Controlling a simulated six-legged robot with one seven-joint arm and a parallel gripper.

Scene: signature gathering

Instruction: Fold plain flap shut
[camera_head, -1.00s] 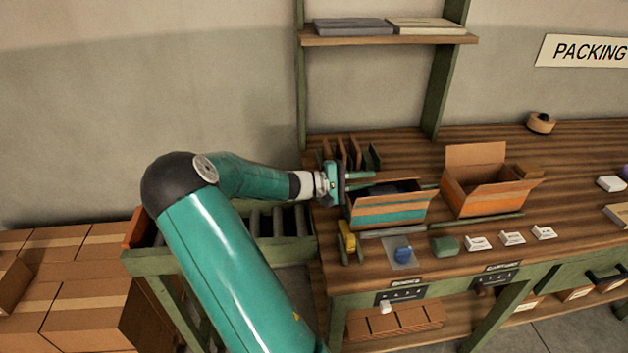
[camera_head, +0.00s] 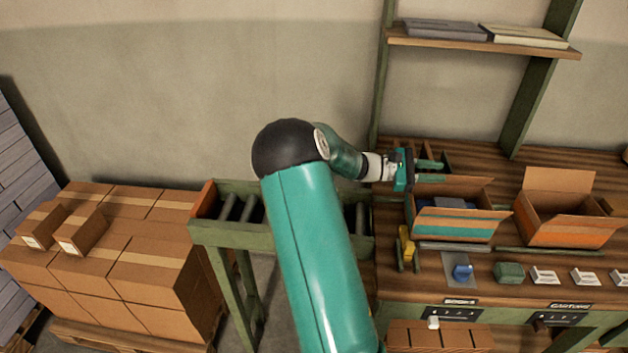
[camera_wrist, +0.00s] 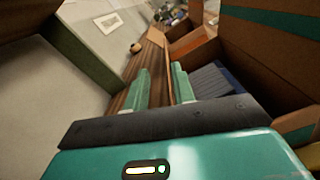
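The open cardboard box with a teal stripe (camera_head: 453,228) stands on the bench, with dark blue and grey contents inside. Its brown flaps stand open, including a right one (camera_head: 497,208); I cannot tell for sure which is the plain flap. My gripper (camera_head: 436,170) is at the box's back left, fingers pointing right along the back edge. A striped panel (camera_wrist: 285,22) of the box rises at the right there. I cannot tell whether a finger touches a flap.
An open orange-striped box (camera_head: 562,235) stands to the right. In front are a yellow tool (camera_head: 406,246), a blue item (camera_head: 462,272), a green block (camera_head: 508,272) and white cards (camera_head: 544,275). A roller stand (camera_head: 290,245) adjoins the bench at left. Dark dividers stand behind the gripper.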

